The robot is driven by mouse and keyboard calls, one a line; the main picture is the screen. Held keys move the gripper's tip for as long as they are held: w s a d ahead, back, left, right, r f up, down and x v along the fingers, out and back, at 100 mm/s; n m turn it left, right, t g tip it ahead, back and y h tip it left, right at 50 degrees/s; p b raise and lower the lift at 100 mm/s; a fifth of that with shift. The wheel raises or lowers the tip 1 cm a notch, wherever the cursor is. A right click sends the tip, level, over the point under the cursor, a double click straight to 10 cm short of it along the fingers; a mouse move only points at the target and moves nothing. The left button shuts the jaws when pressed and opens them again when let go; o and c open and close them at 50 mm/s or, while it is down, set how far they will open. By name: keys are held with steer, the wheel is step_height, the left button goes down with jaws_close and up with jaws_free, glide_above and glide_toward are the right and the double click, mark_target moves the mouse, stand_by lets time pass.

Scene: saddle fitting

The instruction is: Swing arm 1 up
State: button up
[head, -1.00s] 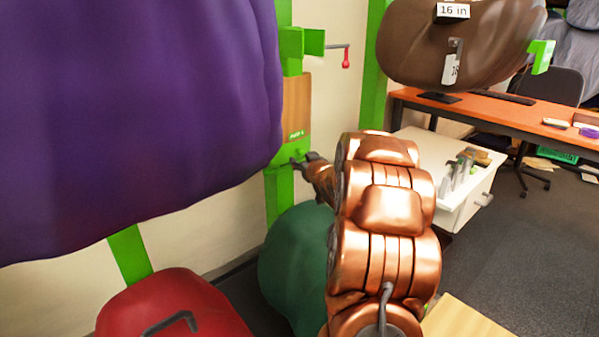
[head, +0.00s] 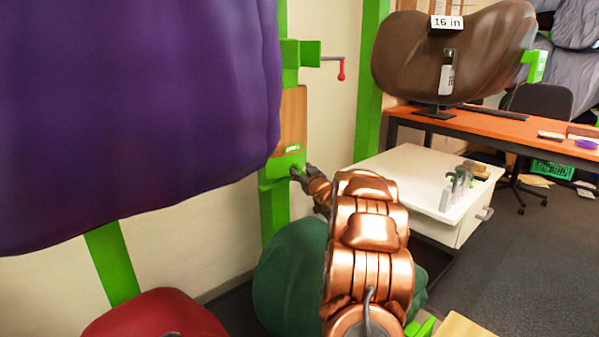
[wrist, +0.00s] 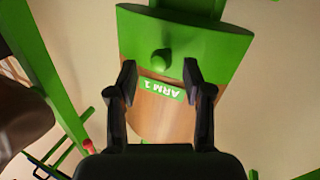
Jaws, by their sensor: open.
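Arm 1 is a wooden panel (head: 292,118) with a green end, hanging on the green post at the wall. In the wrist view its green end (wrist: 200,45) carries a round green knob (wrist: 161,61) and a label reading "ARM 1" (wrist: 161,90). My gripper (wrist: 160,75) is open, its two dark fingers on either side of the label and pointing toward the knob. Nothing is between the fingers that I can see as gripped. In the head view my gripper (head: 298,175) is at the lower end of the panel; contact cannot be told.
A large purple saddle shape (head: 130,110) fills the left. Red (head: 155,315) and green (head: 285,270) shapes sit low. A red-tipped lever (head: 341,72) projects from the post. A white cabinet (head: 400,180) with tools stands right, before an orange desk (head: 480,133).

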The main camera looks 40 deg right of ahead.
steer(key=shift+x, duration=0.95)
steer(key=shift+c, duration=0.4)
jaws_close()
